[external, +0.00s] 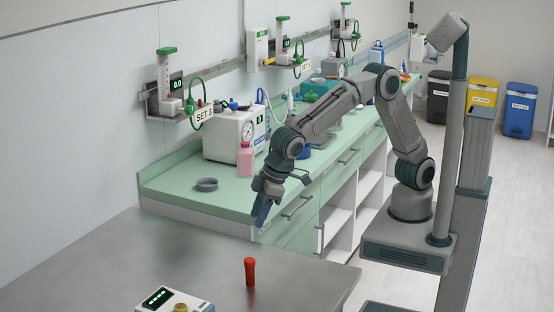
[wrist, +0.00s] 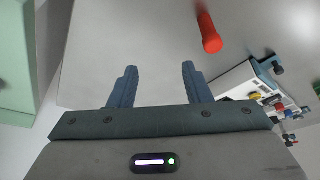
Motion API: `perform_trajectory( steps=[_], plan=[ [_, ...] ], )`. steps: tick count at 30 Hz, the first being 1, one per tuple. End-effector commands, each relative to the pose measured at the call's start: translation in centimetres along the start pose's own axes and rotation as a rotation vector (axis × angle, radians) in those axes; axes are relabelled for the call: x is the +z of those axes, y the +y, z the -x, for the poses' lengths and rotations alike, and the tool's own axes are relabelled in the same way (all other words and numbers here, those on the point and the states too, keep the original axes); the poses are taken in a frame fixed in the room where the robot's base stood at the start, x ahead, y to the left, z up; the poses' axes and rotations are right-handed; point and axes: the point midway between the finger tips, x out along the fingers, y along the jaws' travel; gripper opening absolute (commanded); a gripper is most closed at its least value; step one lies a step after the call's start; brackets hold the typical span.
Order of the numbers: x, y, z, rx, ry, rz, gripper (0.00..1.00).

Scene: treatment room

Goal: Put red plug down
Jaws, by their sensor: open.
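The red plug (external: 250,271) stands upright on the grey metal table (external: 120,255) in the external view. In the wrist view the red plug (wrist: 209,33) shows ahead of the fingers and right of centre, apart from them. My gripper (external: 262,214) is above the far edge of the metal table, higher than the plug and behind it in the external view. In the wrist view my gripper (wrist: 160,76) has its two blue fingers spread wide, with nothing between them.
A white device (external: 172,302) with a green display stands on the metal table near the plug. The green counter (external: 180,186) behind holds a grey ring (external: 207,184), a pink bottle (external: 246,160) and a white gauge unit (external: 228,135). Most of the metal table is clear.

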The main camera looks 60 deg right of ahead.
Motion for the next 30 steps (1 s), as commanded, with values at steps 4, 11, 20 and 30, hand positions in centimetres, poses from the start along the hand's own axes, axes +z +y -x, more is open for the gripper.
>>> perform_trajectory(
  steps=[4,11,20,30],
  plan=[
    [1.8,12.2,3.8,0.052,-0.022,-0.131,0.44],
    [10.3,26.2,9.3,0.117,-0.064,-0.312,0.44],
    [25.8,34.9,14.5,0.180,-0.106,-0.550,0.44],
    [35.0,35.2,15.7,0.206,-0.125,-0.685,0.44]
  ],
)
